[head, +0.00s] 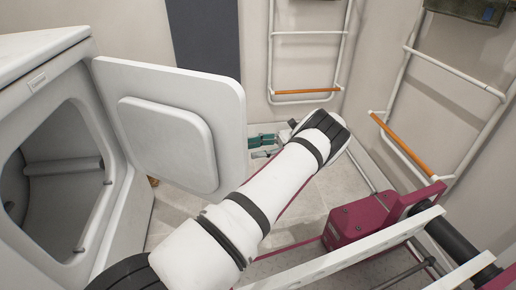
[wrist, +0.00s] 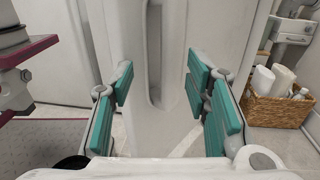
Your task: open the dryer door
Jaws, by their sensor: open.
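The dryer (head: 60,190) stands at the left in the head view, with its dark drum opening uncovered. Its white door (head: 225,110) stands swung wide open, inner face with a raised square panel toward the camera. My gripper (head: 262,148) is beyond the door's free edge, partly hidden. In the wrist view my gripper (wrist: 160,84) is open, teal pads either side of a white panel, the door's outer side (wrist: 185,40). A vertical handle (wrist: 154,50) shows on it between and beyond the fingers. Nothing is held; contact with the door cannot be told.
A wicker basket (wrist: 275,108) with white rolls and bottles stands at the right in the wrist view. White racks with orange bars (head: 307,92) (head: 405,145) stand by the walls. Pale floor (head: 180,215) shows below the door.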

